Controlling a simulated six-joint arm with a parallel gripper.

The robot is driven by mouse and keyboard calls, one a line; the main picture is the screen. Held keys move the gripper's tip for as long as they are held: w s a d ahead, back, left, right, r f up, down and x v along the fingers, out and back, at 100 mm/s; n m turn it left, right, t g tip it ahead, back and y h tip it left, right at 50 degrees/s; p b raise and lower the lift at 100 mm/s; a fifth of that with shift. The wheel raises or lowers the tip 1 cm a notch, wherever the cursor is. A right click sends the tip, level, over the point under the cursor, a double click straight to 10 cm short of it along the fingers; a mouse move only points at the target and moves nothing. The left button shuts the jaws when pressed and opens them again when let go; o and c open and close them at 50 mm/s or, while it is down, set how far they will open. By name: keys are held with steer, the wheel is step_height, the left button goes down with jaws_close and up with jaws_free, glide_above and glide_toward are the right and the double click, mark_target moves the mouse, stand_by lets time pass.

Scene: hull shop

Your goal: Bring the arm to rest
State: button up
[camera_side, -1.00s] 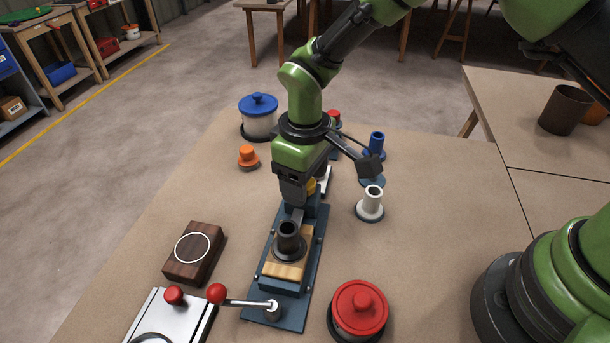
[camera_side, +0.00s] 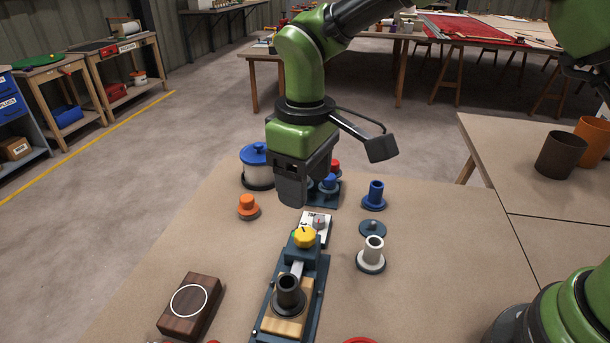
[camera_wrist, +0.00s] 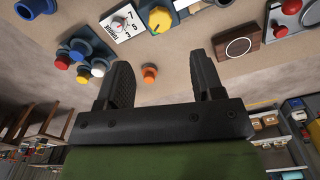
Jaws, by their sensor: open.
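My gripper (camera_side: 291,188) hangs in the air above the table (camera_side: 230,240), behind the fixture (camera_side: 318,290) as seen in the side view. In the wrist view my gripper's two dark fingers (camera_wrist: 160,78) are spread apart, with nothing between them. A black flanged sleeve (camera_side: 288,291) stands upright on the fixture's wooden block, clear of my gripper. A yellow knob (camera_side: 304,237) tops the fixture's far end, and it also shows in the wrist view (camera_wrist: 160,19).
An orange flanged plug (camera_side: 248,207), a blue-lidded pot (camera_side: 258,170), a blue flanged sleeve (camera_side: 375,195) and a white one (camera_side: 371,255) stand around the fixture. A dark wooden block with a white ring (camera_side: 190,305) lies at left. The table's left part is mostly clear.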

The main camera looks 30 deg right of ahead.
steer(key=s+d+r+m+t+y, duration=0.1)
steer(key=s+d+r+m+t, duration=0.1)
steer(key=s+d+r, duration=0.4)
steer(key=s+d+r+m+t+y, duration=0.1)
steer(key=s+d+r+m, duration=0.15)
steer(key=r, duration=0.45)
steer(key=s+d+r+m+t, duration=0.1)
steer(key=s+d+m+t, duration=0.3)
steer(key=s, duration=0.7)
steer(key=shift+d+r+m, duration=0.15)
steer(key=shift+d+m, duration=0.5)
steer(key=shift+d, duration=0.1)
